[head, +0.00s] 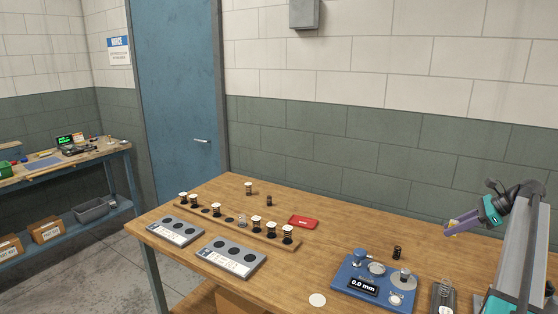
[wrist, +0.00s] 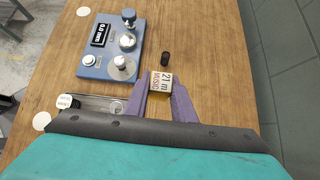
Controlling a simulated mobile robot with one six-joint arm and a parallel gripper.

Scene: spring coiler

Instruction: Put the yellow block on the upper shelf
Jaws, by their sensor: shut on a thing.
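My gripper (head: 456,226) is raised above the right part of the wooden table in the head view. In the wrist view its purple fingers (wrist: 160,95) are shut on the yellow block (wrist: 161,84), whose cream label carries dark print. In the head view only a small yellow part of the block (head: 453,223) shows at the fingertips. I cannot make out an upper shelf in either view.
On the table (head: 345,240) stand a blue gauge (head: 355,288), a small dark spring (head: 397,252), a red item (head: 303,222) and a wooden rack (head: 240,232) with several springs. A second bench (head: 90,162) with a lower shelf stands far left.

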